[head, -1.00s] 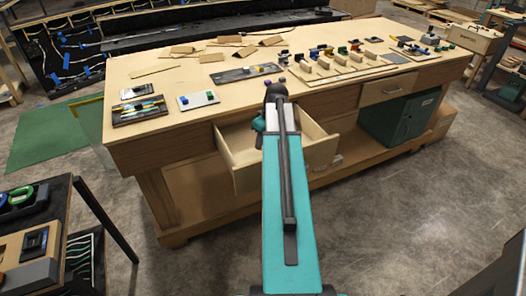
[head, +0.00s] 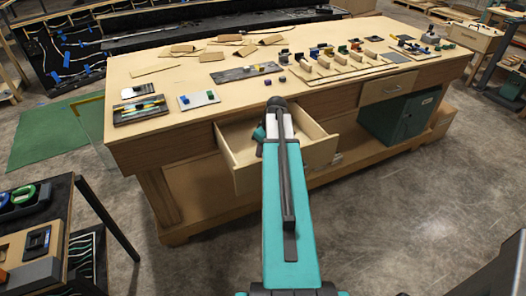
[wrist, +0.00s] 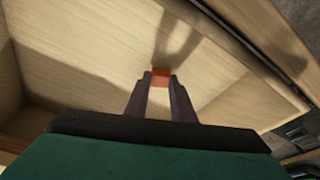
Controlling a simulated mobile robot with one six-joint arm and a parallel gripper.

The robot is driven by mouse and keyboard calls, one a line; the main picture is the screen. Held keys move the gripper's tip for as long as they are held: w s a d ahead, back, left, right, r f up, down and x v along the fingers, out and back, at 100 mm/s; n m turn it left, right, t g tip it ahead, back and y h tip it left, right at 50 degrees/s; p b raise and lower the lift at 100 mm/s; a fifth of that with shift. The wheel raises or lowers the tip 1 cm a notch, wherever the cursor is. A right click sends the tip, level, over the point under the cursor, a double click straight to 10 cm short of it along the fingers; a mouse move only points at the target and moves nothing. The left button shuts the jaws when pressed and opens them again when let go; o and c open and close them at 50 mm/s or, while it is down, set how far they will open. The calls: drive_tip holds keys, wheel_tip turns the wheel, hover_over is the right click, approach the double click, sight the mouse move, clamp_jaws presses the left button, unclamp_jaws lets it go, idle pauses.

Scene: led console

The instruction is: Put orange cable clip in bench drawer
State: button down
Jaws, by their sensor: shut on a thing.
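The orange cable clip (wrist: 160,77) shows in the wrist view between the fingertips of my gripper (wrist: 160,84), which is shut on it. Beneath them is the pale wooden floor of the open bench drawer (wrist: 75,60), with the gripper's shadow on it. I cannot tell how far the clip is above the floor. In the head view the bench drawer (head: 240,178) is pulled out from the bench front. My arm reaches over it and hides part of its inside, the gripper fingers and the clip.
The bench top (head: 150,72) holds cardboard pieces, small coloured parts and dark panels. A closed drawer (head: 386,88) and a green cabinet (head: 398,118) sit to the right. A dark rack (head: 50,215) stands at the lower left.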

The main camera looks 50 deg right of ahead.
drive_tip(key=shift+f, duration=0.6)
drive_tip(key=shift+f, duration=0.15)
drive_tip(key=c, duration=1.5)
unclamp_jaws()
drive_tip(key=shift+r, duration=0.25)
drive_tip(key=shift+b+v, duration=1)
drive_tip(key=shift+v, duration=4.9)
drive_tip(key=shift+r, duration=0.1)
